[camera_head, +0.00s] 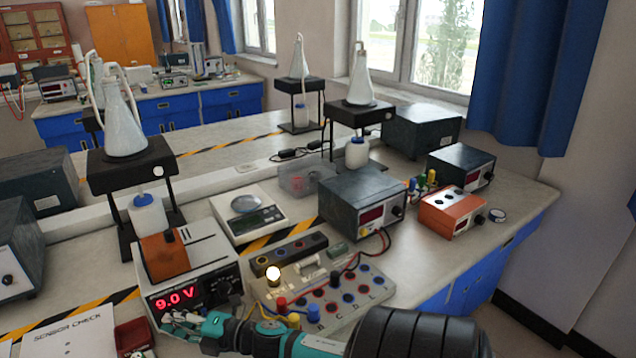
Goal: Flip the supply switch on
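The power supply (208,262) stands at the front left of the bench, with a lit red display reading 9.0 V. My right gripper (172,320) is at the lower front of the supply, its arm reaching in from the lower right. Its fingers are small and partly merge with the dark front panel, so I cannot tell whether they are open or shut, or touching it. I cannot make out the supply switch; the gripper covers part of the panel. A small round lamp (273,272) on the circuit board (348,312) glows. My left gripper is out of view.
Red and black leads and coloured sockets are on the board, close beside my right arm. A scale (247,215) and a dark meter box (352,197) stand behind. A "Sensor check" sheet (70,335) and a red tray (134,336) lie at the front left.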

